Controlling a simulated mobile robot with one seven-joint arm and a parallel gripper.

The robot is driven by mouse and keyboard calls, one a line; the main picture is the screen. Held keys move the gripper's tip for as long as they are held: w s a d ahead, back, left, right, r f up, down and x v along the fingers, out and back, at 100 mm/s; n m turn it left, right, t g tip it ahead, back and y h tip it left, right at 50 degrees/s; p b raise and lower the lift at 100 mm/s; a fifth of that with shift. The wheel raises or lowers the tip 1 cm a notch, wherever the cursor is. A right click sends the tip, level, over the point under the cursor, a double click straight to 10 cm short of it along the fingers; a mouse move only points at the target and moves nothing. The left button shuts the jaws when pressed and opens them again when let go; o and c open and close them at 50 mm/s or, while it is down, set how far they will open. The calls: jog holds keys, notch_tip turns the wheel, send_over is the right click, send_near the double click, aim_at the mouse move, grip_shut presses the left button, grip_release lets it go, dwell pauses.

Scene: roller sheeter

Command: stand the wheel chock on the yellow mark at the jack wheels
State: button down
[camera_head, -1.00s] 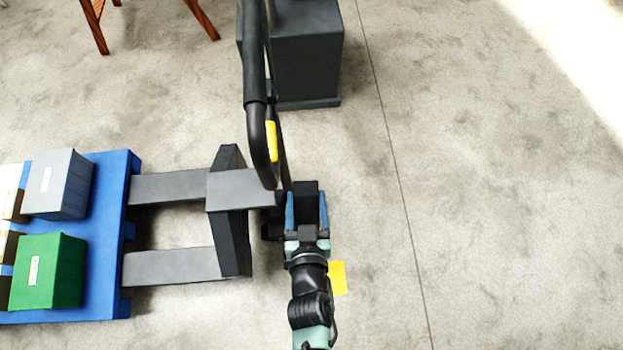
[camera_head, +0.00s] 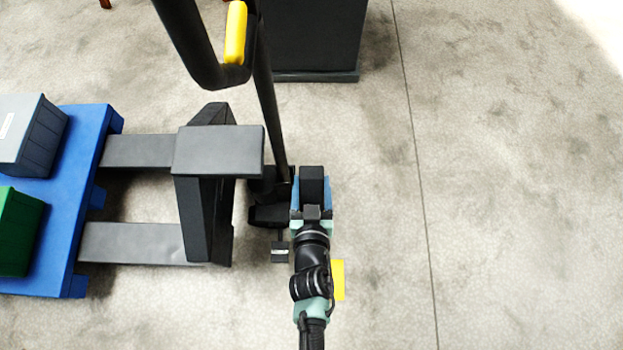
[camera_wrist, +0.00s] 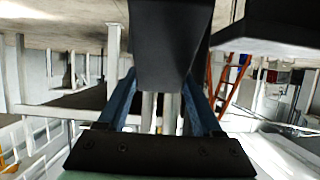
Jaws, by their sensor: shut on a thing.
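My gripper (camera_head: 312,196) is shut on the black wheel chock (camera_head: 313,172), which sticks out beyond the blue fingers. In the wrist view the chock (camera_wrist: 169,45) fills the top middle, between the blue fingers (camera_wrist: 165,105). The yellow mark (camera_head: 338,280) lies on the floor to the right of my forearm, partly hidden by it. The pallet jack (camera_head: 220,150) stands at the left, with its dark wheel area (camera_head: 270,200) just left of the gripper. I cannot tell how high the chock is above the floor.
The jack's handle with a yellow grip (camera_head: 235,32) rises at the upper left. Its forks reach into a blue pallet (camera_head: 75,170) carrying a grey bin (camera_head: 30,133) and a green bin (camera_head: 18,230). A dark cabinet (camera_head: 315,35) stands behind. The floor to the right is clear.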

jog(key=w+f+b, duration=0.2)
jog(key=f+b, duration=1.5)
jog(key=f, duration=0.1)
jog(key=w+f+b, duration=0.3)
jog(key=f+b, duration=1.4)
jog(key=f, duration=0.2)
jog(key=w+f+b, duration=0.3)
jog(key=f+b, duration=1.4)
jog(key=f, duration=0.1)
jog(key=shift+f+b, duration=0.15)
jog(key=shift+b, duration=0.25)
jog(key=shift+f, duration=0.6)
jog(key=shift+c, duration=0.5)
grip_release()
jog(key=shift+o, duration=0.5)
jog(key=shift+s+f, duration=0.1)
jog(key=shift+s, duration=0.05)
